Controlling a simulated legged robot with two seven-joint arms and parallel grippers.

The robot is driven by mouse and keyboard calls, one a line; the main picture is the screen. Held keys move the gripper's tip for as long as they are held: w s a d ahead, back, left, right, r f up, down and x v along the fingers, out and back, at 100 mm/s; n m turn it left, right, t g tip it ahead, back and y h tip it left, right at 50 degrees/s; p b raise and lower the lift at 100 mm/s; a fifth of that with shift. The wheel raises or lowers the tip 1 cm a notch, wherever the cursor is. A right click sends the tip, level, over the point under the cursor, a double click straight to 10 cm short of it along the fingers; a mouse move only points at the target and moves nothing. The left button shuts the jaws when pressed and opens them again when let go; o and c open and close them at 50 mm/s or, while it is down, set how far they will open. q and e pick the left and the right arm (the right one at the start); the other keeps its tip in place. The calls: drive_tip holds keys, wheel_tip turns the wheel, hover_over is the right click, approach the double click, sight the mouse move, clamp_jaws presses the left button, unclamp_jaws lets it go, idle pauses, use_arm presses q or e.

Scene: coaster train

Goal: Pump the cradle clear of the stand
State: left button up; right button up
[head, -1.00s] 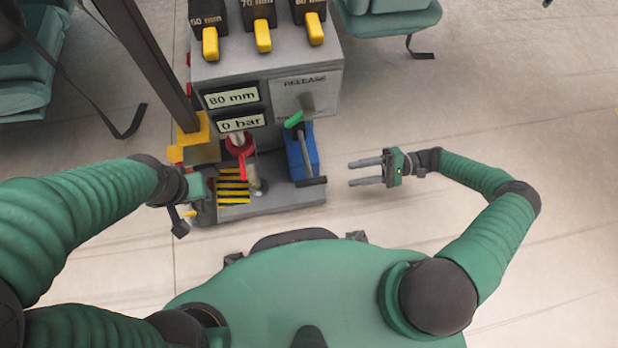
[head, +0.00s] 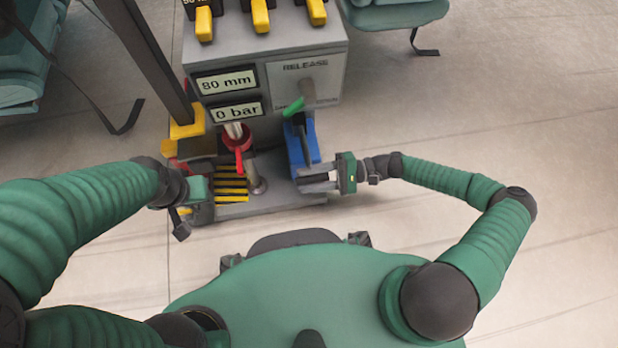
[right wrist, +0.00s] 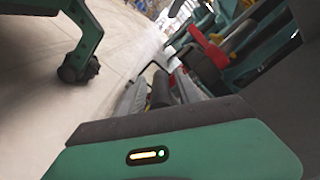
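The pump unit has a blue pump body (head: 302,146) with a dark lever running down to a crossbar. My right gripper (head: 316,181) is at that crossbar with one finger on each side, apparently closed on it. The right wrist view shows the black handle (right wrist: 161,91) between the two grey fingers. A green-tipped release lever (head: 294,107) is above, under the word RELEASE. The displays (head: 227,83) read 80 mm and 0 bar. I cannot clearly pick out the cradle or its stand. My left gripper (head: 182,222) hangs by the unit's left front; its fingers are unclear.
A red collar with a red lever (head: 236,138) sits over a yellow-and-black striped plate (head: 231,184). Several yellow-handled blocks (head: 261,18) top the unit. A dark post (head: 150,58) rises at its left. Green seats (head: 391,12) stand behind. The floor at right is clear.

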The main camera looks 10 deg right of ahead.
drive_tip(key=c, duration=0.7)
clamp_jaws()
drive_tip(key=shift+s+f, duration=0.15)
idle(0.3)
